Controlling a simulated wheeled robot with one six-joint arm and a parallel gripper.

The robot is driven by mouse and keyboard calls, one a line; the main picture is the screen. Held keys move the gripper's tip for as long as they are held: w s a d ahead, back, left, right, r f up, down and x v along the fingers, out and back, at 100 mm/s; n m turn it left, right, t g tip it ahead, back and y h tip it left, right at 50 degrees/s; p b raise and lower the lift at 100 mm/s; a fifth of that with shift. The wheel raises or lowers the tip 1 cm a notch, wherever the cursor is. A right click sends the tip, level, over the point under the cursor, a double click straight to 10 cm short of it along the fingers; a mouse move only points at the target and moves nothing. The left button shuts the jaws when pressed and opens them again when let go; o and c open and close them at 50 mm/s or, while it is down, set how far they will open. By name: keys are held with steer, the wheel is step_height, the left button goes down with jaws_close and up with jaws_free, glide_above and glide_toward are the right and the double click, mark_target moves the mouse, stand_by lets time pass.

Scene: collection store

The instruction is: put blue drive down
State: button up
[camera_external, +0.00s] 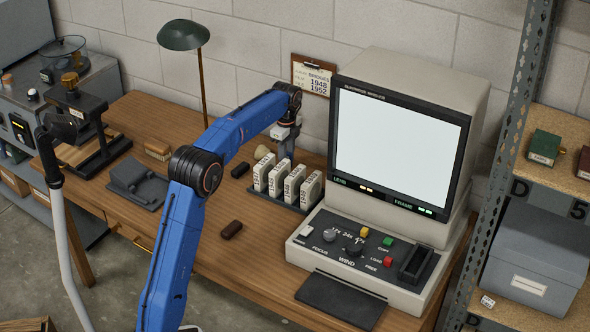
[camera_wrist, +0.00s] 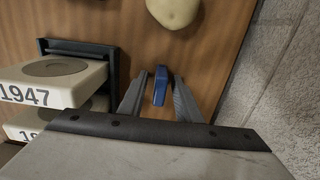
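The blue drive (camera_wrist: 160,86) is a small upright-looking blue piece in the wrist view, over the wooden table top. My gripper (camera_wrist: 160,76) has one finger on each side of it, with a strip of wood visible between each finger and the drive. I cannot tell whether the drive rests on the table. In the external view my gripper (camera_external: 286,146) points down behind the row of white film boxes, near the wall, and the drive is hidden there.
White labelled boxes (camera_external: 281,180) stand in a dark rack left of the big-screen reader (camera_external: 395,145). A pale rounded object (camera_external: 262,152) is close by. The wall (camera_wrist: 275,85) is near on the right in the wrist view.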

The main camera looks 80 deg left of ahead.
step_height(320, 180, up, 12)
stand_by(0.6)
steer(key=shift+r, duration=0.1)
steer(key=d+r+n+t, duration=0.1)
steer(key=d+r, duration=0.1)
steer(key=d, duration=0.8)
steer(key=d+r+n, duration=0.1)
steer(key=d+r, duration=0.2)
steer(key=d, duration=0.7)
steer(key=s+d+f+n+t+y, duration=0.1)
steer(key=s+d, duration=0.2)
steer(key=d, duration=0.5)
steer(key=s+d+n, duration=0.1)
steer(key=s+d, duration=0.2)
steer(key=d, duration=0.6)
steer(key=s+d+f+n+t, duration=0.1)
steer(key=s+d+f+n, duration=0.1)
steer(key=s+d+f, duration=0.8)
steer(key=s+d+f+n+t+h, duration=0.1)
steer(key=s+d+f+n, duration=0.2)
steer(key=s+d+f, duration=0.7)
steer(key=s+d, duration=0.2)
steer(key=s, duration=0.4)
steer(key=shift+s+d+t, duration=0.3)
steer(key=shift+d+t, duration=0.05)
steer(key=shift+t, duration=0.05)
